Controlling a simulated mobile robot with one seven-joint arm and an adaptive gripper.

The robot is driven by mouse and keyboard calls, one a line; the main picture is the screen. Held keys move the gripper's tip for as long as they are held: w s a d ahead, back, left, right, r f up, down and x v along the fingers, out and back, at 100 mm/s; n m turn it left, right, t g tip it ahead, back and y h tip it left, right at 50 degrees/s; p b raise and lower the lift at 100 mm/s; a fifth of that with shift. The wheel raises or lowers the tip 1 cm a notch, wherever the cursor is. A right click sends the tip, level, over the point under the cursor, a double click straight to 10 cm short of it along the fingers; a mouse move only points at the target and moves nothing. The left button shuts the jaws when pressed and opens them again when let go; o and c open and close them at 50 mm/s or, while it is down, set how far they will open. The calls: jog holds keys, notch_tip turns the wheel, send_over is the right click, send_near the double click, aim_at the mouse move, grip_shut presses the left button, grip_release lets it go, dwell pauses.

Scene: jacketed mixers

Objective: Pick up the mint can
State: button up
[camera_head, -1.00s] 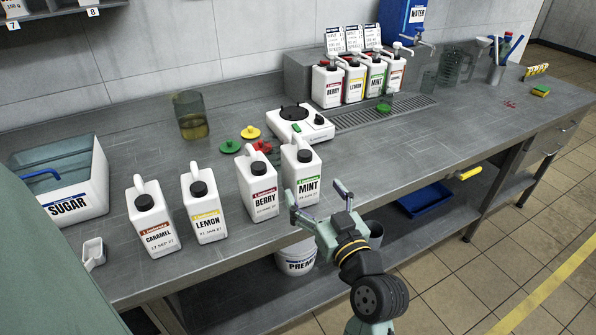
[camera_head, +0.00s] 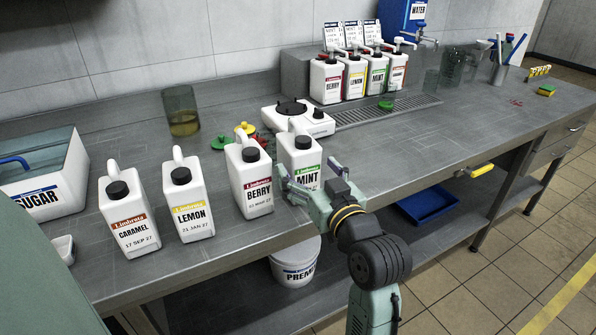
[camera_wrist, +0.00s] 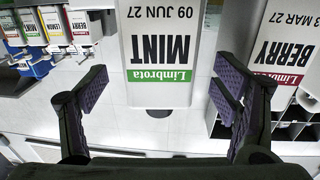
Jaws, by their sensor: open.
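The mint can (camera_head: 301,160) is a white jug with a black cap, a handle on top and a green-banded label. It stands upright at the front edge of the counter, just right of the berry can (camera_head: 249,178). My gripper (camera_head: 308,183) is at the can's front and lower label, with its fingers open. In the wrist view, turned upside down, the mint can (camera_wrist: 159,50) sits between and beyond the two spread fingers (camera_wrist: 157,100). I see no finger closed on it; whether one touches it I cannot tell. The berry can (camera_wrist: 285,55) is close by on the right there.
The lemon can (camera_head: 188,203) and caramel can (camera_head: 129,220) stand further left. The counter (camera_head: 400,150) to the right is largely clear.

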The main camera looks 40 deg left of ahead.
jog(key=p+x, duration=0.1)
jog(key=x, duration=0.5)
jog(key=shift+d, duration=0.1)
grip_shut()
jog(key=shift+r, duration=0.15)
dwell(1.0)
